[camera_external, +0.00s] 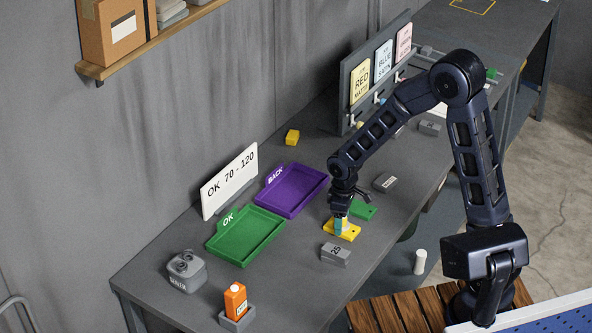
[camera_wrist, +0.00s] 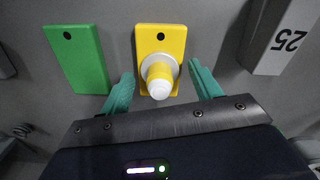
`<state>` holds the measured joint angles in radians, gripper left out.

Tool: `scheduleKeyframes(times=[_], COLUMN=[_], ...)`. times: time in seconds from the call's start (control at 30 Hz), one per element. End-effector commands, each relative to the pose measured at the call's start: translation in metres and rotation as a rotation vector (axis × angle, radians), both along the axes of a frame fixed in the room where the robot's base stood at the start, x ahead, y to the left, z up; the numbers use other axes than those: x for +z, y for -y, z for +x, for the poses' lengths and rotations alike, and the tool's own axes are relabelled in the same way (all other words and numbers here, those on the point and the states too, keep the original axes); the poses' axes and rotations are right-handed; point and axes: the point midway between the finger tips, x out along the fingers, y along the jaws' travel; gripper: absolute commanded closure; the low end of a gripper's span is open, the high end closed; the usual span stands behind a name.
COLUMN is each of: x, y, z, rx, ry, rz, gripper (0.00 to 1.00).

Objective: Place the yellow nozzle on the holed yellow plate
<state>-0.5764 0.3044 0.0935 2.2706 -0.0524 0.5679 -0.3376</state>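The yellow nozzle (camera_wrist: 157,72), with a white collar and white tip, stands on the yellow plate (camera_wrist: 147,38) in the wrist view. One dark hole shows near the plate's far end; the nozzle covers the part under it. In the external view the yellow plate (camera_external: 351,235) lies on the bench, with the nozzle mostly hidden by my fingers. My gripper (camera_wrist: 161,70) is open, with one teal finger on each side of the nozzle and a visible gap on both sides. It also shows pointing down over the plate in the external view (camera_external: 339,218).
A green holed plate (camera_wrist: 80,60) lies left of the yellow plate in the wrist view. A grey block marked 25 (camera_external: 335,254) is close by. The green OK tray (camera_external: 222,251) and purple BACK tray (camera_external: 312,194) lie further left. An orange bottle (camera_external: 235,300) stands near the front.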

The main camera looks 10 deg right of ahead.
Motion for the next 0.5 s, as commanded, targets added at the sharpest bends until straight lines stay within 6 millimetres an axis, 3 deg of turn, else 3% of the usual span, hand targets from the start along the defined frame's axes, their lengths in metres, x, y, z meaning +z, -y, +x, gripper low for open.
scheduleKeyframes(times=[0.27, 0.5], x=[0.004, 0.034], y=[0.000, 0.000], z=[0.000, 0.001], rx=[0.000, -0.001], ry=[0.000, 0.003], rz=[0.001, 0.002], gripper=[0.37, 0.37])
